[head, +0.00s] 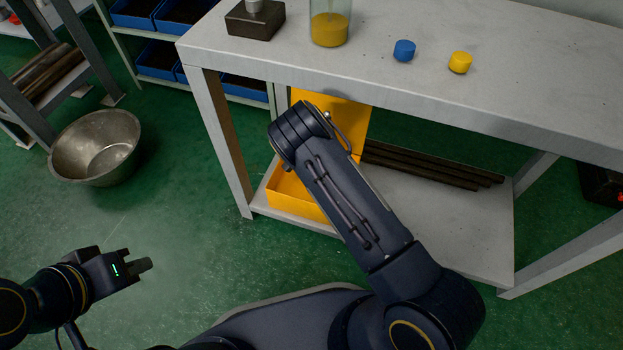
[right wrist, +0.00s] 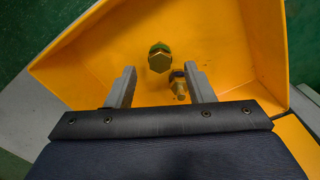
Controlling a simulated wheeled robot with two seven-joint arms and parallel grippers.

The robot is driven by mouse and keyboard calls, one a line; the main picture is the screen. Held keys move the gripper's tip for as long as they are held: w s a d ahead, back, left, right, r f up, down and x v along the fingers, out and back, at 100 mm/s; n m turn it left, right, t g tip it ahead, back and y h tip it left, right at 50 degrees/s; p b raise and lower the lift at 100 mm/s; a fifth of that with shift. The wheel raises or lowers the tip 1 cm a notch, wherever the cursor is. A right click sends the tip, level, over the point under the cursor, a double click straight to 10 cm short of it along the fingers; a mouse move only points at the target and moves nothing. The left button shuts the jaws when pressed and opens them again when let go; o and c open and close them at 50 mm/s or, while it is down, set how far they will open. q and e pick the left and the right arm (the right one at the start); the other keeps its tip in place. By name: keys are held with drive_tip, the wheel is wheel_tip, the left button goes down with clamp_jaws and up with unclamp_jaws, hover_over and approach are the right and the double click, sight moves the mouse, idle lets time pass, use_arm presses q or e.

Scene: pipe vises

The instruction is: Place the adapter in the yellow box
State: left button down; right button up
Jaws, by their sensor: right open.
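The yellow box (head: 289,193) stands on the table's lower shelf, with its lid raised at the back. In the right wrist view the box (right wrist: 90,60) fills most of the picture. Two brass hex fittings show over its floor: a larger one (right wrist: 159,58) just beyond the fingertips and a smaller one (right wrist: 180,88) near the right finger. I cannot tell which is the adapter, or whether each rests on the floor. My right gripper (right wrist: 160,70) is open above the box; my arm hides it in the head view. My left gripper (head: 143,265) is away at lower left, its jaws seen edge-on.
The grey table (head: 480,110) overhangs the shelf. On it are a jar (head: 330,25), a dark block (head: 254,20), a blue cap (head: 403,50) and a yellow cap (head: 460,62). Dark pipes (head: 430,165) lie right of the box. A metal bowl (head: 95,145) sits on the floor.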

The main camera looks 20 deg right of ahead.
wheel_tip(320, 180, up, 4)
drive_tip(key=shift+f+p, duration=0.25)
drive_tip(key=shift+p, duration=0.2)
drive_tip(key=shift+s, duration=0.1)
